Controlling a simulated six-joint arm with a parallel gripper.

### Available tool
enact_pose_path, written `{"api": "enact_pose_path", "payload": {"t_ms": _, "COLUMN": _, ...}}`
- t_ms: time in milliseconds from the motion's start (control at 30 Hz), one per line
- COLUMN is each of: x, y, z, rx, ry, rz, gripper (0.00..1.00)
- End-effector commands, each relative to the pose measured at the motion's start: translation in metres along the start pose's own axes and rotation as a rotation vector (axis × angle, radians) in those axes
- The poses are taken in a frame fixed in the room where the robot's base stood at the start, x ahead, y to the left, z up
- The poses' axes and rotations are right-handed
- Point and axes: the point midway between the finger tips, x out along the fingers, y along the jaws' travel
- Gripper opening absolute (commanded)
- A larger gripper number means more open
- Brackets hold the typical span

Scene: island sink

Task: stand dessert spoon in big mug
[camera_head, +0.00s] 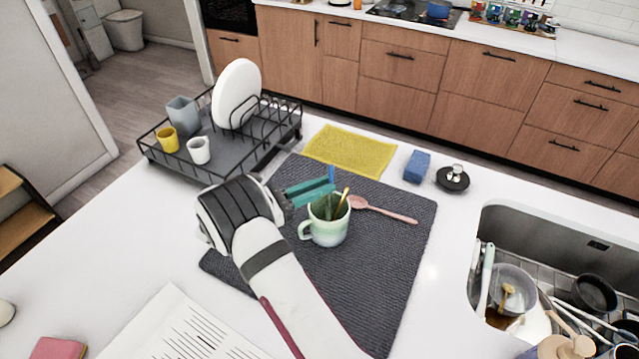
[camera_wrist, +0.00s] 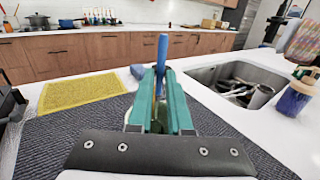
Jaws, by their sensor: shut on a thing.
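The big mug (camera_head: 325,226), pale green with its handle at the left, stands upright on the dark mat. A gold-coloured utensil (camera_head: 342,203) leans in it. My gripper (camera_head: 322,187), with teal fingers, is above the mug's left rim and is shut on a blue-handled utensil (camera_head: 332,173), apparently the dessert spoon. In the wrist view the blue handle (camera_wrist: 162,52) stands nearly upright between the fingertips (camera_wrist: 160,78). The utensil's lower end is hidden by fingers and mug, so I cannot tell how far it is inside.
A dish rack (camera_head: 240,158) with a plate and cups stands at the left back. A yellow cloth (camera_head: 350,150), blue sponge (camera_head: 417,167) and small black dish (camera_head: 453,180) lie behind. A filled sink (camera_head: 550,225) is right.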

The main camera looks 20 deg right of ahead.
Motion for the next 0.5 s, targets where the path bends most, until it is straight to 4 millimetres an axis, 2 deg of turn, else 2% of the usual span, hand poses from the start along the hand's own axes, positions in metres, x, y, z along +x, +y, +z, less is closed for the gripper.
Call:
{"api": "enact_pose_path", "payload": {"t_ms": 33, "x": 0.0, "y": 0.0, "z": 0.0001, "rx": 0.0, "ry": 0.0, "rz": 0.0, "gripper": 0.0}}
{"api": "enact_pose_path", "payload": {"t_ms": 67, "x": 0.0, "y": 0.0, "z": 0.0001, "rx": 0.0, "ry": 0.0, "rz": 0.0, "gripper": 0.19}}
{"api": "enact_pose_path", "payload": {"t_ms": 233, "x": 0.0, "y": 0.0, "z": 0.0002, "rx": 0.0, "ry": 0.0, "rz": 0.0, "gripper": 0.49}}
{"api": "enact_pose_path", "payload": {"t_ms": 267, "x": 0.0, "y": 0.0, "z": 0.0002, "rx": 0.0, "ry": 0.0, "rz": 0.0, "gripper": 0.52}}
{"api": "enact_pose_path", "payload": {"t_ms": 500, "x": -0.0002, "y": 0.0, "z": 0.0002, "rx": 0.0, "ry": 0.0, "rz": 0.0, "gripper": 0.52}}
